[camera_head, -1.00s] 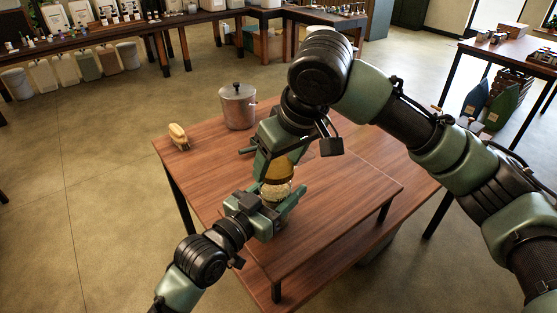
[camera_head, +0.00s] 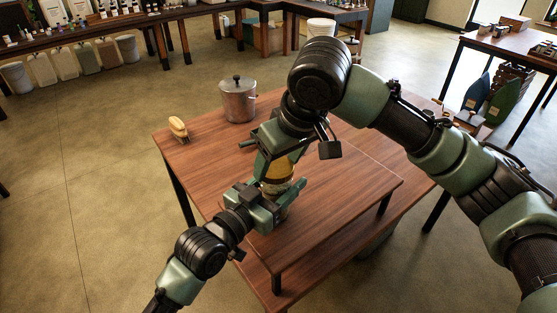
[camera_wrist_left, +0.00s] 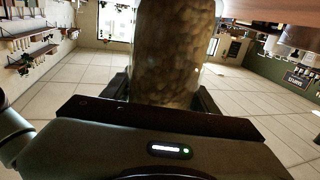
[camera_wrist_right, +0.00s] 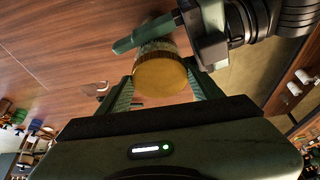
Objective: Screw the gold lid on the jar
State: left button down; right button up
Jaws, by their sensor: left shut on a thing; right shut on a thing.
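A glass jar (camera_wrist_left: 170,60) with pale brown contents stands between the fingers of my left gripper (camera_wrist_left: 160,95), which is shut on it. In the head view the jar is mostly hidden by my left gripper (camera_head: 272,205). The gold lid (camera_wrist_right: 160,78) is on the mouth end of the jar, between the fingers of my right gripper (camera_wrist_right: 162,88), which is shut on it. The lid also shows in the head view (camera_head: 277,171) under the right gripper. How tightly lid and jar fit is not visible. Whether the jar touches the table surface is not clear.
The wooden table (camera_head: 212,160) has a raised wooden board (camera_head: 340,205) under my grippers. A metal pot with lid (camera_head: 238,102) stands at the back, and a yellowish brush (camera_head: 178,128) lies at the back left corner. The board's right part is clear.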

jog(key=shift+f, duration=0.55)
